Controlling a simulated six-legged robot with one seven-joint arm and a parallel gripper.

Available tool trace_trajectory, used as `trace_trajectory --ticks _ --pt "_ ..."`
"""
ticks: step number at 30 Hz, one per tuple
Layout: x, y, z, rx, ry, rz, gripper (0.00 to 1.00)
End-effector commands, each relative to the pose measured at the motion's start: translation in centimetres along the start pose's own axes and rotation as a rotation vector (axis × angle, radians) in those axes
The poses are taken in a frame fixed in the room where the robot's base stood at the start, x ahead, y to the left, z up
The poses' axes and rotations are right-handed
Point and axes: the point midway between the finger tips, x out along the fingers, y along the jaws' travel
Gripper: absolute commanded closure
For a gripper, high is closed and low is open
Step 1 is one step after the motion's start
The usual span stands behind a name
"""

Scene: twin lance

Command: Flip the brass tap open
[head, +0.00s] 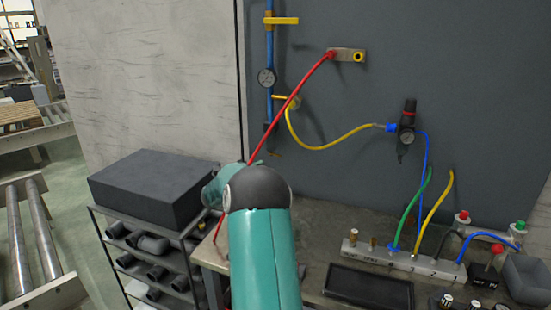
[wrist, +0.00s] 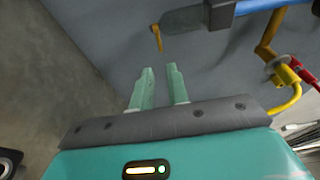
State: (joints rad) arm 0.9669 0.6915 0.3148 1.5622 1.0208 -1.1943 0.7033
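A small brass tap lever (wrist: 157,38) shows in the wrist view, at the end of a dark grey fitting on the blue pipe. It also shows in the head view as a small brass piece (head: 275,153) at the pipe's lower end. My gripper (wrist: 160,69) is open, its two green fingers apart with nothing between them. In the wrist view the lever lies just beyond the fingertips, apart from them. In the head view my arm hides most of the gripper.
The blue pipe (head: 269,45) carries a yellow handle (head: 283,20) and a gauge (head: 267,78). A red hose (head: 290,105) crosses near my arm. A yellow hose (wrist: 287,107) leaves a brass fitting at right. The bench (head: 318,222) holds a manifold (head: 403,258) and black tray (head: 368,287).

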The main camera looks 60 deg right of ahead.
Motion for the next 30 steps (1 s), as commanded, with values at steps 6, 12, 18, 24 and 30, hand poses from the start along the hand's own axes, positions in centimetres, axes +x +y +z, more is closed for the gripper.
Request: trace_trajectory --ticks 6,12,18,24,30 --pt "4.4 0.1 -0.1 0.000 0.001 0.002 0.84" --pt "8.3 0.1 0.0 -0.001 -0.001 0.002 0.84" --pt "10.7 0.0 0.1 -0.001 -0.003 0.000 0.84" --pt "11.3 0.0 0.1 -0.002 -0.004 0.000 0.84" --pt "11.3 0.0 0.1 -0.002 -0.004 0.000 0.92"
